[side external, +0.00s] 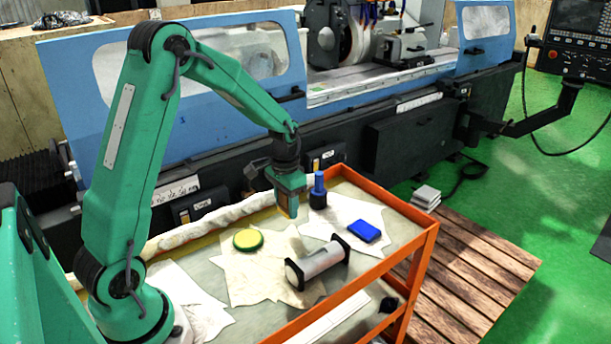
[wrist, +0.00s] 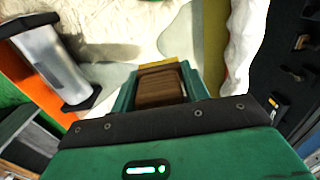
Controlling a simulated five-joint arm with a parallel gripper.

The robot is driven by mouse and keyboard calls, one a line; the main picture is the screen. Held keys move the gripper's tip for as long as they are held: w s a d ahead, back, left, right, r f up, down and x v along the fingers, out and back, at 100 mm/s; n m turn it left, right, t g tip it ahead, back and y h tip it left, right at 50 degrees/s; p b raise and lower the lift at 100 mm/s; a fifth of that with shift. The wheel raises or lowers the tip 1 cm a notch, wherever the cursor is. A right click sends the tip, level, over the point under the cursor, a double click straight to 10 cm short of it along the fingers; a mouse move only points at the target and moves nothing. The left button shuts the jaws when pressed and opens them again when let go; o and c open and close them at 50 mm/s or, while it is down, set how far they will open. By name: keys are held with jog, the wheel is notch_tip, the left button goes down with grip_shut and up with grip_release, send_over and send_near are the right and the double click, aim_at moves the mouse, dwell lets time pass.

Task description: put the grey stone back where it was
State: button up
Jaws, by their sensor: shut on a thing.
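My gripper (side external: 290,206) is over the far side of the trolley, left of the blue bottle, pointing down. In the wrist view its green jaws are shut on a brown block (wrist: 160,90) with a yellow far end (wrist: 158,65). I cannot tell whether the block touches the trolley top. The held block looks brown, not grey. I cannot make out a grey stone on the trolley.
The orange-edged trolley (side external: 413,216) bears pale cloths, a yellow-green round tin (side external: 248,240), a blue bottle (side external: 318,191), a blue box (side external: 363,232) and a clear cylinder with black ends (side external: 318,262). A rolled white cloth (side external: 205,226) lies along the far edge. The grinder stands behind.

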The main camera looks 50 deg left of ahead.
aim_at(285, 225)
jog(key=shift+w+a+f, duration=0.25)
jog(key=shift+a+f, duration=0.3)
jog(key=shift+a, duration=0.35)
jog(key=shift+f, duration=2)
jog(key=shift+f, duration=0.1)
jog(key=o, duration=1)
jog(key=shift+c, duration=0.2)
notch_tip(285, 225, up, 12)
jog(key=shift+r, duration=0.15)
jog(key=shift+d, duration=0.1)
